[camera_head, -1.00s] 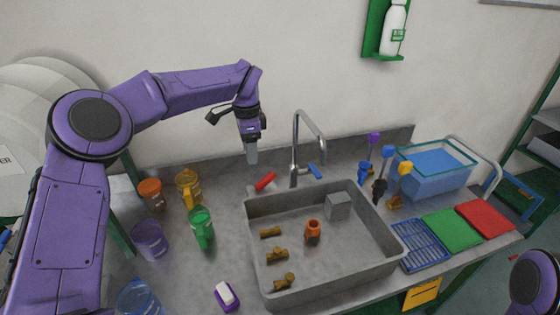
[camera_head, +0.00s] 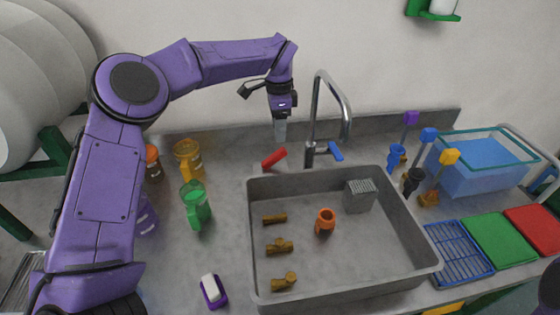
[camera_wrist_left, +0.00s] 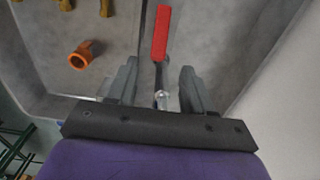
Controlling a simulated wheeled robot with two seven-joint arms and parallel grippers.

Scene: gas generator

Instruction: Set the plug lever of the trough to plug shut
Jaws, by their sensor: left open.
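The red lever (camera_head: 273,158) stands on the counter behind the back left corner of the grey trough (camera_head: 255,255), tilted up to the right. I take it as the plug lever. My left gripper (camera_head: 280,132) points down just behind and above it. In the left wrist view, the red lever (camera_wrist_left: 161,33) lies ahead of the open fingers (camera_wrist_left: 158,68), roughly in line with the gap between them. A grey stem runs from the red handle down toward that gap. No contact shows. The plug itself is not visible. My right gripper is out of view.
A faucet (camera_head: 316,110) with a blue handle (camera_head: 336,151) stands close right of my left gripper. The wall is close behind.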

